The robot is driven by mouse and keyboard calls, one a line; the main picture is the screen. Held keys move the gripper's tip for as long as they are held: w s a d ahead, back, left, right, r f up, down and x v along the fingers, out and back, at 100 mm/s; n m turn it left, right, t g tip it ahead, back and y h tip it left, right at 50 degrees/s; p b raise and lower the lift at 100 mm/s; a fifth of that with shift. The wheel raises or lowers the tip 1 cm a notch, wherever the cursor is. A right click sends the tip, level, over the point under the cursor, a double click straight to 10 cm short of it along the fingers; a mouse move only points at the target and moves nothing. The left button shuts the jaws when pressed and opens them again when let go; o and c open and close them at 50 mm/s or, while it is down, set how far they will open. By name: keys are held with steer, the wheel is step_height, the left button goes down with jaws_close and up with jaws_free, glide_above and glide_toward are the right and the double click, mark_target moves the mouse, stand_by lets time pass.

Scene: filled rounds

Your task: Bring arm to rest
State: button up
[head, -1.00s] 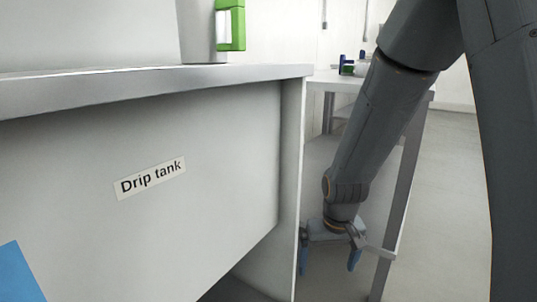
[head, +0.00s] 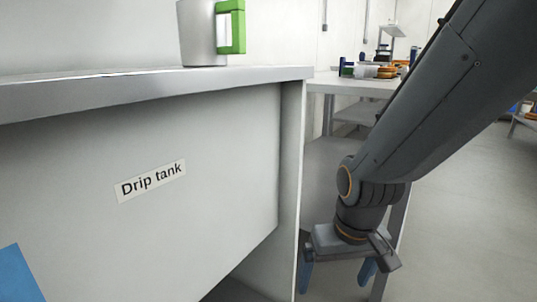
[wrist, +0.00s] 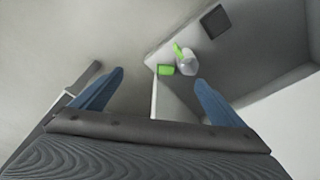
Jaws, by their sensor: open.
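My gripper (head: 337,275) hangs low in the head view, to the right of the counter's end panel, with its blue fingers pointing down. The fingers are spread apart and nothing is between them. In the wrist view my gripper (wrist: 152,95) also shows its two blue fingers wide apart and empty. My arm folds down from the upper right of the head view.
A counter (head: 240,75) labelled "Drip tank" (head: 150,181) fills the left. A grey jug with a green handle (head: 205,35) stands on it and shows in the wrist view (wrist: 187,60). A table (head: 350,86) with several items stands behind. Open floor (head: 460,220) lies right.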

steer(key=s+a+r+n+g+y+p, duration=0.15)
steer(key=s+a+r+n, duration=0.5)
steer(key=s+a, duration=0.8)
steer(key=d+r+m+p, duration=0.2)
steer(key=d+r+p, duration=0.4)
steer(key=r+p, duration=0.4)
steer(key=d+r+m+h+p, duration=0.1)
steer(key=d+r+m+p, duration=0.2)
steer(key=d+r+p, duration=0.4)
steer(key=d+r+m+h+p, duration=0.1)
steer(key=d+r+m+p, duration=0.2)
steer(key=d+r+p, duration=0.4)
step_height(320, 180, up, 6)
steer(key=p, duration=1.3)
steer(key=shift+d+f+g, duration=0.2)
steer(key=shift+g, duration=0.15)
